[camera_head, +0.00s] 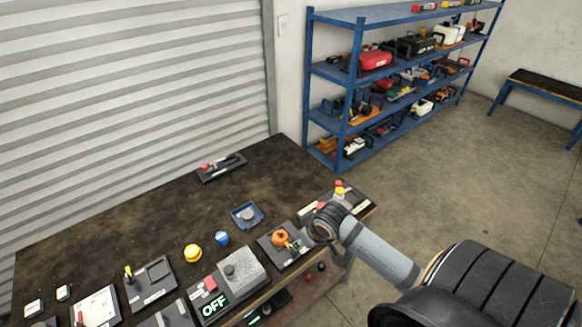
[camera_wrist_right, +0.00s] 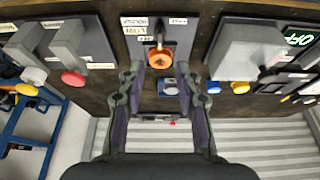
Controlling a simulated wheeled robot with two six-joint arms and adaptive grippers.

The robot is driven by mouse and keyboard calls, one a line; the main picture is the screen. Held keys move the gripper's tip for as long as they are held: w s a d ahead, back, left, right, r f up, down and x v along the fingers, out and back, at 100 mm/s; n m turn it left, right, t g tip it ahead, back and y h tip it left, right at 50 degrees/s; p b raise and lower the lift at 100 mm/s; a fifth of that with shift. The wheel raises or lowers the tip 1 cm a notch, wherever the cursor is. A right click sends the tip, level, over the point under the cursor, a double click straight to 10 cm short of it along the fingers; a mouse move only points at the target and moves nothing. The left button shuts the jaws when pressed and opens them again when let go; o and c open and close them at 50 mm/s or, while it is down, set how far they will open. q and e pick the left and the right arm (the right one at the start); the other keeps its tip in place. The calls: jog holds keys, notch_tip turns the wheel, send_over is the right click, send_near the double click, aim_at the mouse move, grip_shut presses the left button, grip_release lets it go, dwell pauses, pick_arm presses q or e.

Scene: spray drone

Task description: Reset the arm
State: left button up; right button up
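My right arm (camera_head: 378,255) comes in from the lower right of the head view and reaches over the table's right end. Its wrist is beside a dark panel (camera_head: 285,245) with an orange knob (camera_head: 280,237). In the right wrist view my right gripper (camera_wrist_right: 160,82) has its two fingers spread apart with nothing between them. The orange knob (camera_wrist_right: 160,58) shows just beyond the fingertips, apart from them as far as I can tell. My left gripper is in neither view.
A panel with red and yellow buttons (camera_head: 339,195) is right of the wrist. Blue shelves (camera_head: 345,75) stand behind.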

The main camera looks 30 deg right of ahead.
jog(key=s+a+r+h, duration=0.15)
jog(key=s+a, duration=0.25)
jog(key=s, duration=0.5)
notch_tip(320, 180, down, 28)
jog(key=s+d+g+b, duration=0.2)
jog(key=d, duration=0.1)
jog(key=s+f+g+b, duration=0.1)
jog(key=s+f, duration=1.7)
jog(key=shift+s+d+b, duration=0.35)
jog(key=shift+d+b, duration=0.05)
jog(key=shift+d, duration=0.05)
